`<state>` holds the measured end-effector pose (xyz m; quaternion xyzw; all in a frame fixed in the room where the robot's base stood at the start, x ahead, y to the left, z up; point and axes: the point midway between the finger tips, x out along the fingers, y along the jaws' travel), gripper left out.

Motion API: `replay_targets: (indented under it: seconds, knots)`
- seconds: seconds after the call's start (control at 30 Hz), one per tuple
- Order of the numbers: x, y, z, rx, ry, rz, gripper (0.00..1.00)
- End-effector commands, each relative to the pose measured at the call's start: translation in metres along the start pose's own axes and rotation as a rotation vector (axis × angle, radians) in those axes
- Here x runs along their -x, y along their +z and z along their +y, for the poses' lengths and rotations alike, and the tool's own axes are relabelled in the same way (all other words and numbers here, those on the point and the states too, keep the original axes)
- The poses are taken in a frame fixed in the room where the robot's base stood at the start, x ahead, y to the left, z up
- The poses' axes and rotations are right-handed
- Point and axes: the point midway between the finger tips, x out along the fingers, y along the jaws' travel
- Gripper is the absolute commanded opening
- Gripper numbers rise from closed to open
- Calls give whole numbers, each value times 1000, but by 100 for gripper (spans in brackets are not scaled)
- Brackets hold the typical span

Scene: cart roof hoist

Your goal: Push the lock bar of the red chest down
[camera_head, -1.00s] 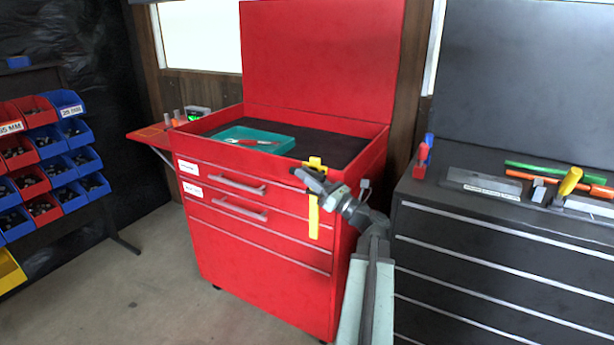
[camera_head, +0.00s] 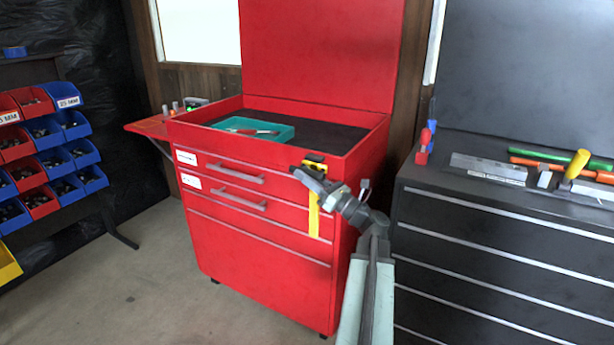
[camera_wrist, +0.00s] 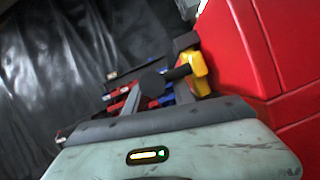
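The red chest (camera_head: 262,225) stands in the middle with its lid up. The lock bar (camera_head: 313,221) is a yellow upright strip on the right part of its front, with a yellow and black top piece. My gripper (camera_head: 305,172) is at this top piece, covering part of the bar. In the wrist view, my gripper (camera_wrist: 158,92) has its two dark fingers spread apart. A black knob lies across the gap between them, beside the yellow lock bar (camera_wrist: 197,73). I cannot tell whether the fingers touch it.
A teal tray (camera_head: 275,137) with tools lies in the chest's open top. A dark cabinet (camera_head: 470,240) with tools on top stands close on the right. A rack of red and blue bins (camera_head: 45,132) is at the left. The floor (camera_head: 150,275) between is clear.

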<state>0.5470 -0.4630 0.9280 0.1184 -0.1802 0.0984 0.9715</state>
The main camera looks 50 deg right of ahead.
Motion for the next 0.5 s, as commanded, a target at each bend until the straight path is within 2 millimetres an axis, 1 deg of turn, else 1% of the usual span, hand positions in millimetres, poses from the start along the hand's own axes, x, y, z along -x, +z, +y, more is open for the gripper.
replay_targets:
  seconds: [0.07,0.13,0.4,0.5]
  knots:
    - [2,0,0,0,0,-1,30]
    - [10,-2,0,1,-1,-1,30]
    - [62,-3,0,1,-2,-1,30]
    - [74,-2,0,1,-1,0,30]
